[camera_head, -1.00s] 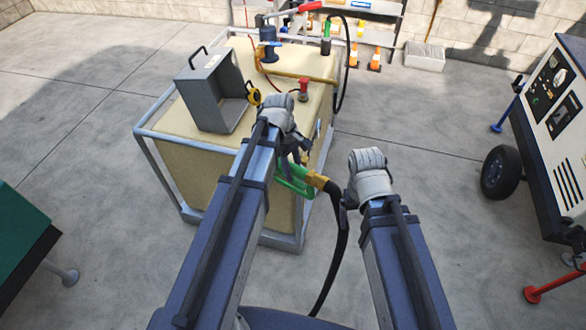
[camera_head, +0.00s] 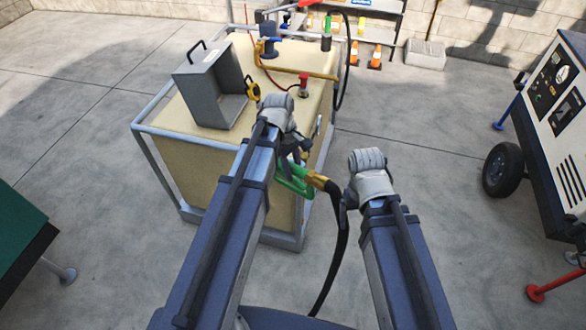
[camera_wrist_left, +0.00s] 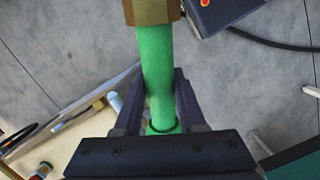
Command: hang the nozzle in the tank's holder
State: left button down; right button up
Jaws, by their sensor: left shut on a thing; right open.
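The green nozzle (camera_head: 293,182), with a brass-yellow collar and a black hose hanging from it, is beside the near right side of the beige tank (camera_head: 195,165). My left gripper (camera_head: 300,155) is shut on it. In the left wrist view the nozzle's green tube (camera_wrist_left: 158,65) runs between the two dark fingers (camera_wrist_left: 160,110). A grey open-fronted box (camera_head: 208,92) with a handle stands on the tank top.
A grey tubular frame (camera_head: 165,190) surrounds the tank. A blue pump (camera_head: 268,45), a red-capped fitting (camera_head: 303,88) and a yellow pipe are on top. A wheeled generator (camera_head: 555,105) stands at right, a green-topped table (camera_head: 18,232) at left.

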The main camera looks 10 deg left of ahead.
pick_arm(q)
jog(key=shift+a+b+x, duration=0.15)
jog(key=shift+b+x, duration=0.7)
jog(key=shift+x, duration=0.05)
jog(key=shift+a+b+x, duration=0.2)
jog(key=shift+b+x, duration=0.6)
jog(key=shift+x, duration=0.1)
jog(key=shift+w, duration=0.15)
jog(key=shift+c, duration=2)
grip_release()
jog(key=p+v, duration=0.7)
jog(key=shift+a+r+p, duration=0.1)
jog(key=shift+r+p, duration=0.3)
